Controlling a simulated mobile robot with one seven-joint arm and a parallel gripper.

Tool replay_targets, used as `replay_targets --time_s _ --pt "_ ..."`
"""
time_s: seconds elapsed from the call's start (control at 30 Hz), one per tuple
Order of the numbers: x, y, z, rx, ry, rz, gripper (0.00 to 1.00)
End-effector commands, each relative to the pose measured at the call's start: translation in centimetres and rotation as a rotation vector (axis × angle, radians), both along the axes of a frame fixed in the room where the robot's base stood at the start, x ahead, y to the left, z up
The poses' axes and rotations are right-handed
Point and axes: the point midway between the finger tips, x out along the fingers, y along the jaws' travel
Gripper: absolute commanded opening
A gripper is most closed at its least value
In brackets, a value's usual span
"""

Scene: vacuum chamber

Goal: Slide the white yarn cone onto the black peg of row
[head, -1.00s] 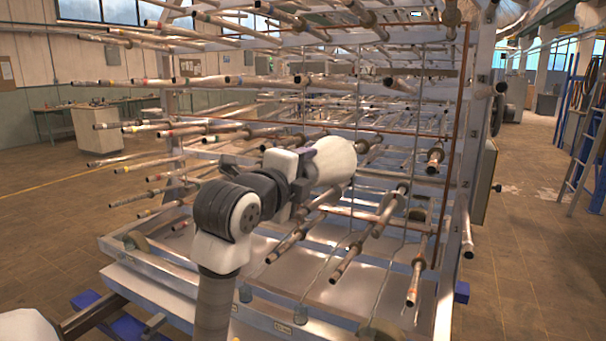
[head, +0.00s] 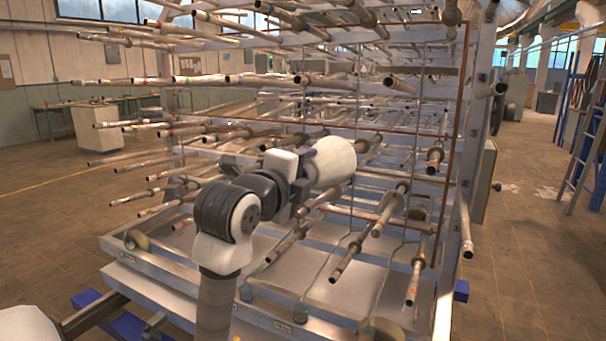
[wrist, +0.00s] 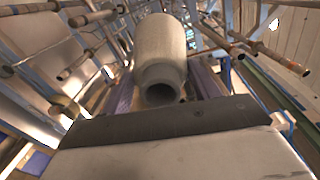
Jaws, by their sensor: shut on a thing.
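The white yarn cone (head: 334,160) is held in the air in front of the rack, near the middle of the head view. My gripper (head: 308,168) is shut on it, and the arm hides part of the gripper in that view. In the wrist view the cone (wrist: 160,45) lies between the two purple-grey fingers, its open, hollow end facing the camera. Metal pegs with dark ends and collars stick out around it, one lower peg (head: 360,238) among them. I cannot tell which is the black peg. The cone appears to be off every peg.
The metal rack (head: 466,150) carries many long pegs in rows, close to my arm on several sides. Thin vertical wires (head: 415,130) run down its front. A metal tray base (head: 180,290) lies below.

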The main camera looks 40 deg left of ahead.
Motion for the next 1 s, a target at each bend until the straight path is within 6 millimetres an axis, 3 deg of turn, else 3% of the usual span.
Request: replay_targets --time_s 1.0 --pt "3.5 0.8 -0.1 0.001 -0.003 0.0 0.08"
